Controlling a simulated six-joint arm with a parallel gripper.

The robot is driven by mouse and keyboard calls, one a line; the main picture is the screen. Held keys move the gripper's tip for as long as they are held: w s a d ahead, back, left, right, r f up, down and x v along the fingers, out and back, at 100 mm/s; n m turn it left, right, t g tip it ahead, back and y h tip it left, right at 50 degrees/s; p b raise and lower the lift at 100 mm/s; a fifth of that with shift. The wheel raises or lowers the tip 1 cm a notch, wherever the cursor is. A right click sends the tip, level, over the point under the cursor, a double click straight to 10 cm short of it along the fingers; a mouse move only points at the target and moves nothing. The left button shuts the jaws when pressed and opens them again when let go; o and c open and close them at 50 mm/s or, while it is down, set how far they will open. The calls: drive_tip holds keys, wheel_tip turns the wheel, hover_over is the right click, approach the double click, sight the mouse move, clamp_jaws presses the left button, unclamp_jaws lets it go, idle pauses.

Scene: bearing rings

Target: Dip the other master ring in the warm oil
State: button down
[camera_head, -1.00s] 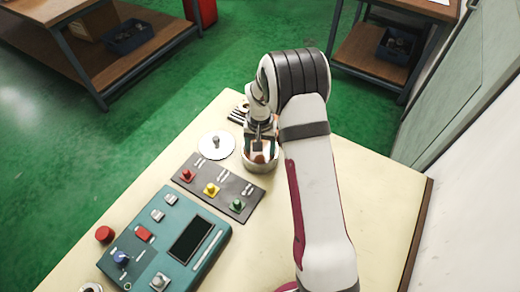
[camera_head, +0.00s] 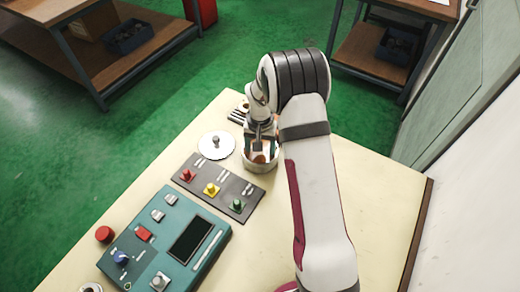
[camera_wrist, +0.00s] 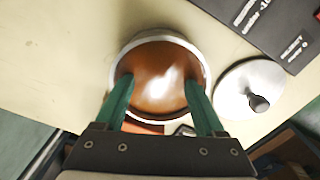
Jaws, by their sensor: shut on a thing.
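The pot of brown oil (camera_wrist: 160,62) has a pale metal rim, and it also stands near the table's far corner in the head view (camera_head: 261,165). My gripper (camera_wrist: 158,84) reaches down over the pot, its two green fingers set apart with their tips at the oil. It shows above the pot in the head view (camera_head: 260,147). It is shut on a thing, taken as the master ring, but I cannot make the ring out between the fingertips. How deep it sits is hidden.
A round lid with a knob (camera_head: 216,146) lies beside the pot. A dark panel with red, yellow and green knobs (camera_head: 218,188) and a teal device with a screen (camera_head: 165,240) lie towards the front left. A red button (camera_head: 104,234) stands left of the device.

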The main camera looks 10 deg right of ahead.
idle(0.4)
drive_tip(key=shift+r, duration=3.1)
drive_tip(key=shift+r, duration=1)
